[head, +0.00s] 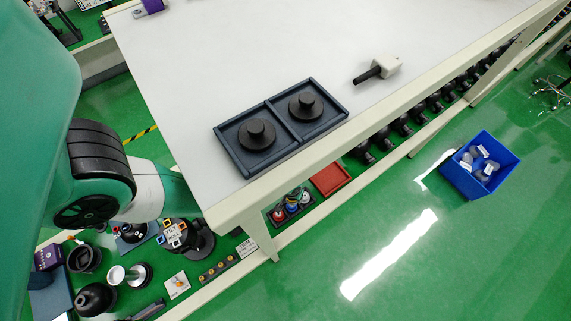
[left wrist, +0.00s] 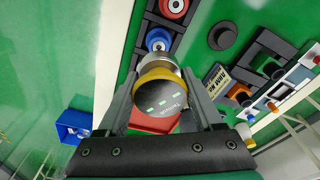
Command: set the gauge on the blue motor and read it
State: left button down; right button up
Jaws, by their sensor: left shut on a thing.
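My left gripper (left wrist: 160,84) is shut on a gauge (left wrist: 157,92) in the left wrist view. The gauge has a yellow rim and a dark face with small green marks and lettering too small to read. Just past it is the blue motor (left wrist: 158,38), a round blue piece with a dark centre in a dark rack. The gauge looks apart from it, but the depth is hard to judge. In the head view the blue motor (head: 291,207) sits low below the bench's front edge; my gripper is not visible there. My right gripper is not in view.
A red motor (left wrist: 174,7) sits beside the blue one; a red tray (head: 330,178) lies near the rack. The bench (head: 215,60) holds a dark tray (head: 232,153) with black knobs and a white-and-black tool (head: 387,68). A blue crate (head: 509,163) stands on the floor.

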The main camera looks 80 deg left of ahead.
pick_arm(q)
jog(key=shift+d, duration=0.1)
notch_tip(320, 180, down, 6)
jog(key=b, duration=0.6)
jog(key=shift+f, duration=0.1)
dwell(1.6)
jog(key=shift+f+b, duration=0.3)
jog(key=shift+b, duration=0.2)
jog(key=shift+f+b, duration=0.8)
jog(key=shift+f, duration=0.05)
grip_release()
jog(key=shift+r, duration=0.1)
jog(key=r+p, duration=0.7)
jog(key=p, duration=0.1)
jog(key=s+d+r+p, duration=0.1)
jog(key=r+p, duration=0.3)
jog(key=shift+r, duration=0.35)
jog(key=shift+f, duration=0.1)
